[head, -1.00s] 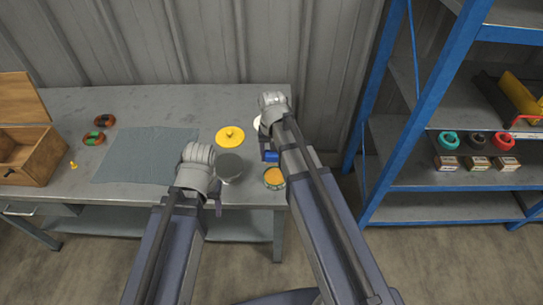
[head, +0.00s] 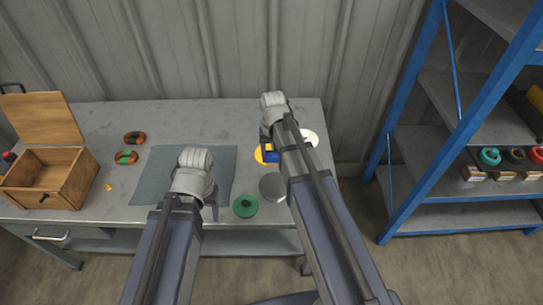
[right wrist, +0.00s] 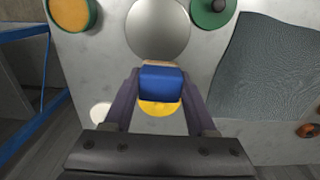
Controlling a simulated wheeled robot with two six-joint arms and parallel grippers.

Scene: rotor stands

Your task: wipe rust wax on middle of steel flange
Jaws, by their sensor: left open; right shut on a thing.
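The steel flange (head: 273,187) is a plain round grey disc lying on the table, partly behind my right arm. It also shows in the right wrist view (right wrist: 158,27), just beyond my right gripper. My right gripper (right wrist: 160,85) is shut on a blue block (right wrist: 162,82) with a tan edge. The block is over or near a yellow disc (head: 261,155), apart from the steel flange in the picture. An open tin with orange contents (right wrist: 72,13) is beside the flange; my arm hides it in the head view. My left gripper (head: 208,211) is open and empty near the mat's front edge.
A green disc with a dark knob (head: 245,206) lies beside the flange. A white disc (head: 309,138) is at the back right. A grey mat (head: 150,180), two rings (head: 130,150) and an open wooden box (head: 50,180) are to the left. Blue shelving (head: 400,200) stands right.

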